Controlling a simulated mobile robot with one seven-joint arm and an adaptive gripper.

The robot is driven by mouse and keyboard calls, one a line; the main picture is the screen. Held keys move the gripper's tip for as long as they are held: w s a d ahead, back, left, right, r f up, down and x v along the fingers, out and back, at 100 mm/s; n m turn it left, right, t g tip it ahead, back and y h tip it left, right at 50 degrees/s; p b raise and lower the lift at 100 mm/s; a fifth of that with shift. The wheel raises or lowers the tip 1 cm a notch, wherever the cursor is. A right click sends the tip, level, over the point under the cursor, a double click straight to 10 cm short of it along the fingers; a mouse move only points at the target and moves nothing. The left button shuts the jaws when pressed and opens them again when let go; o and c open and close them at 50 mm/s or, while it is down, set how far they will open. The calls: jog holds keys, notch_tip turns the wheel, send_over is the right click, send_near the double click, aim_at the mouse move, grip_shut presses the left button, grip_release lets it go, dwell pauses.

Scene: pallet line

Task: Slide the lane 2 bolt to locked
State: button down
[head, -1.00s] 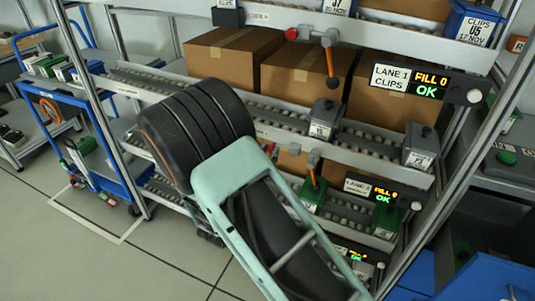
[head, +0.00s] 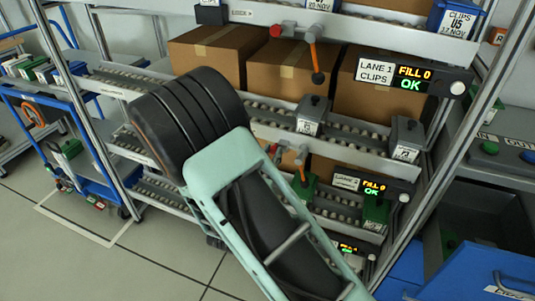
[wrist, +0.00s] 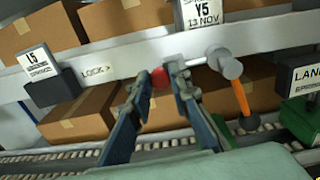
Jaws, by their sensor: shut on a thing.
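In the wrist view the two fingers of my gripper (wrist: 160,84) are closed around the red knob (wrist: 159,77) of a bolt on the grey rail. Right of it, a grey pivot (wrist: 224,62) carries an orange lever (wrist: 240,96) that hangs down, ending in a dark ball. Left of the gripper the rail reads "LOCK" with an arrow (wrist: 107,71) pointing right. In the head view my arm hides the gripper. The lane 2 orange lever (head: 300,166) shows just right of the arm, beside the lane 2 display (head: 374,187) reading "FILL 0 OK".
The lane 1 bolt's red knob (head: 276,31) and its orange lever (head: 315,58) are above. Cardboard boxes (head: 290,66) stand behind. Grey bins (head: 311,118) and green bins (head: 375,212) sit along the rails. A blue cart (head: 60,110) stands left, a blue bin (head: 480,265) lower right.

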jog(key=c, duration=1.8)
grip_release()
jog(key=shift+d, duration=0.3)
jog(key=shift+o, duration=0.2)
jog(key=shift+s+a, duration=0.1)
jog(key=shift+s+a, duration=0.15)
jog(key=shift+s, duration=0.05)
jog(key=v, duration=1.1)
jog(key=shift+s, duration=0.25)
jog(key=shift+r, duration=0.1)
